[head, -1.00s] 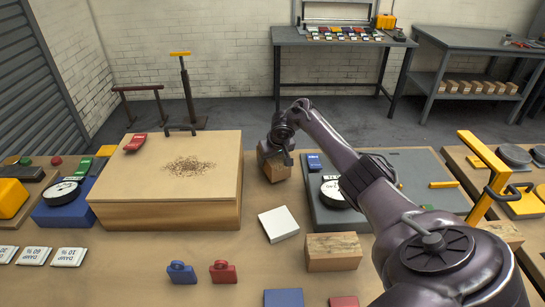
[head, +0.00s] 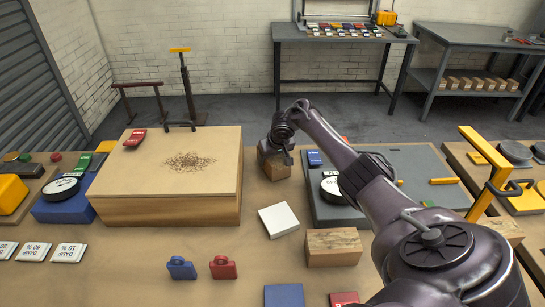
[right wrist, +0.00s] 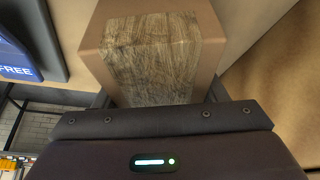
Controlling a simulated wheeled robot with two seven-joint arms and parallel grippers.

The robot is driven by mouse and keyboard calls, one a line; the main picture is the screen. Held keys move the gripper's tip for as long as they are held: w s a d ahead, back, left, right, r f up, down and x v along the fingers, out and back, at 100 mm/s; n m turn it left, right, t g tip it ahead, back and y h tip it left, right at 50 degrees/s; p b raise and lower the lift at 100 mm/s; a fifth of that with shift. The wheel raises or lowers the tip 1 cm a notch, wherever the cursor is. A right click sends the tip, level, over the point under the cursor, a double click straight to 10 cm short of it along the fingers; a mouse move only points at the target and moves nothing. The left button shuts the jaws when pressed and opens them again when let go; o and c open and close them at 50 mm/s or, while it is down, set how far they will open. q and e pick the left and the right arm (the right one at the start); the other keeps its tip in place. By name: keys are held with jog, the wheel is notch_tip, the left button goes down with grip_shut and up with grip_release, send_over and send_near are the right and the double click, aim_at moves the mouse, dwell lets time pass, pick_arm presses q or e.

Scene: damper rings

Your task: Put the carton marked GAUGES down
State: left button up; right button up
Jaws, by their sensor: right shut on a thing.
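A small brown carton (head: 274,169) with a wood-grain patch is in my right gripper (head: 281,150), at the far side of the bench between the large wooden box and the grey plate. My right gripper is shut on the carton from above. In the right wrist view the carton (right wrist: 152,58) sits between the fingers, close to the palm. No GAUGES marking is legible on the sides I see. Its underside is hidden, so I cannot tell whether it touches the bench. My left gripper is not in view.
The large wooden box (head: 165,208) stands left of the carton, the grey plate (head: 418,165) right. A white block (head: 279,220) and a second wood-grained carton (head: 333,248) lie nearer. Blue (head: 181,268) and red (head: 223,267) tagged pieces stand in front. Bare bench (head: 225,241) lies between.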

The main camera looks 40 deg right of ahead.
dwell(0.4)
jog(key=o, duration=1.5)
jog(key=shift+f, duration=0.1)
jog(key=shift+s+f, duration=0.1)
jog(key=p+v, duration=0.1)
jog(key=v, duration=0.7)
grip_shut()
